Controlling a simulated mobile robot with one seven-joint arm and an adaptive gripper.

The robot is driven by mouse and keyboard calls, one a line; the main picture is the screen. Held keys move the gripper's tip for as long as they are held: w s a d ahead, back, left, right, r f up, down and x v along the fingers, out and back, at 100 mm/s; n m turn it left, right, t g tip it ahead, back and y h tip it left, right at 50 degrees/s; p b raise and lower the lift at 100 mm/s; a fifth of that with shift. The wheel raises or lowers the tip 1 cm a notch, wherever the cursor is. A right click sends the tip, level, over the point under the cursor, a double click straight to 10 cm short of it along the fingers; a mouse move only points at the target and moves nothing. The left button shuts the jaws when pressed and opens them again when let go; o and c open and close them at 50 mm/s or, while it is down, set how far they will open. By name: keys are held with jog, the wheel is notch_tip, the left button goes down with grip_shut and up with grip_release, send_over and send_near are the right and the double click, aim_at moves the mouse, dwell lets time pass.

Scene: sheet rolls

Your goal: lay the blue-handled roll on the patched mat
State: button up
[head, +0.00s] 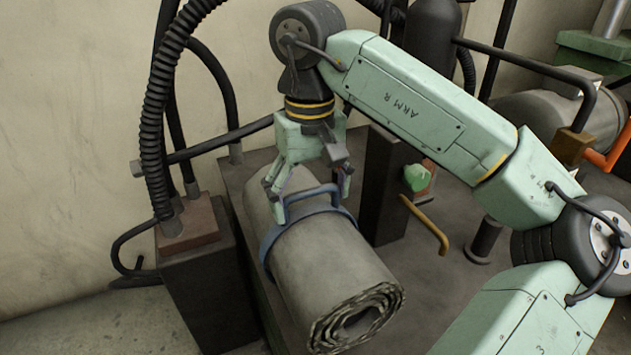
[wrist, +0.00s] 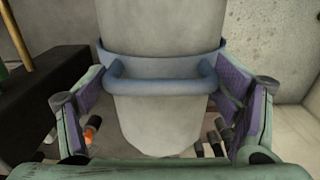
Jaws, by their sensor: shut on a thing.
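The blue-handled roll (head: 340,265) is a thick grey rolled sheet with a spiral end facing front right. A blue band with a raised blue handle (head: 307,191) goes around it. My gripper (head: 315,196) comes down from above, with one finger at each end of the handle, shut on it. In the wrist view, my gripper (wrist: 163,92) has its purple pads at both sides of the blue handle (wrist: 160,91), and the roll (wrist: 160,125) fills the middle. Whether the roll touches the dark surface under it is hidden. I cannot make out the patched mat.
A dark block (head: 383,185) stands close right of the roll, near a green knob (head: 417,178) and yellow bar (head: 427,222). Black hoses (head: 160,105) and a dark box (head: 205,285) are on the left.

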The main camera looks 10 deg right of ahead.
aim_at(311, 209)
jog(key=shift+f+p, duration=0.4)
jog(key=shift+f, duration=1.75)
